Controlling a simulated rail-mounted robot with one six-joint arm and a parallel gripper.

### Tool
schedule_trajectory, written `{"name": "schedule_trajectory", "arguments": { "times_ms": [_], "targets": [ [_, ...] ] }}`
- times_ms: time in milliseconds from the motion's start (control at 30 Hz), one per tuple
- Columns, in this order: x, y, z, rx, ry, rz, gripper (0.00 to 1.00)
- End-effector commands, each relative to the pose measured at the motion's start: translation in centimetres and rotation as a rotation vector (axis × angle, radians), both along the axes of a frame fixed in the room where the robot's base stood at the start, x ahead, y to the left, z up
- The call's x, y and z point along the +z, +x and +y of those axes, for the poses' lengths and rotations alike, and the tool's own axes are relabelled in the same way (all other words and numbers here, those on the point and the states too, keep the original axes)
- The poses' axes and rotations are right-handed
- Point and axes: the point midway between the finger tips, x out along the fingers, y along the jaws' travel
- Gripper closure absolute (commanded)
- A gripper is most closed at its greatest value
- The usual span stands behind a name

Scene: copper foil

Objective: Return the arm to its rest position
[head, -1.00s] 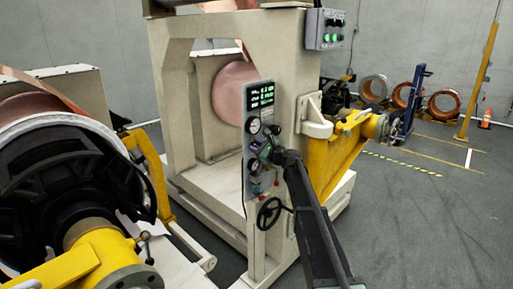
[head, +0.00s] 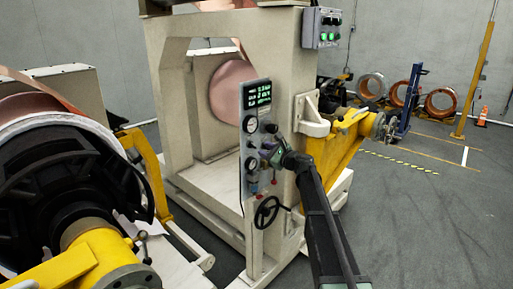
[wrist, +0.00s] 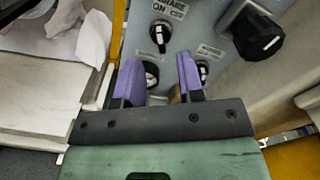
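My gripper (head: 268,155) is in front of the lower half of the grey control panel (head: 255,105) in the head view. In the wrist view my gripper (wrist: 159,72) has its two purple fingers spread apart, with no object held between them. The panel face (wrist: 195,15) lies beyond the fingertips. A small black switch (wrist: 158,36) is above the gap, and a large black knob (wrist: 257,32) is at upper right. Another small knob (wrist: 203,70) is partly hidden by the right finger. Whether the fingers touch the panel cannot be told.
A black handwheel (head: 267,211) is below the panel. The cream machine frame (head: 178,110) stands around it, with a yellow arm (head: 335,150) to the right. A large copper foil roll (head: 50,118) is at left. Grey floor (head: 430,220) is open at right.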

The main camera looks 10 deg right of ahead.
Motion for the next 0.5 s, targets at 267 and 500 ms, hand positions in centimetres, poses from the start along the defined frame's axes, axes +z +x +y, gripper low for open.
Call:
{"name": "schedule_trajectory", "arguments": {
  "times_ms": [267, 500],
  "targets": [
    [0.0, -3.2, -2.4, 0.0, 0.0, 0.0, 0.65],
    [0.0, -3.2, -2.5, 0.0, 0.0, 0.0, 0.65]
  ]
}}
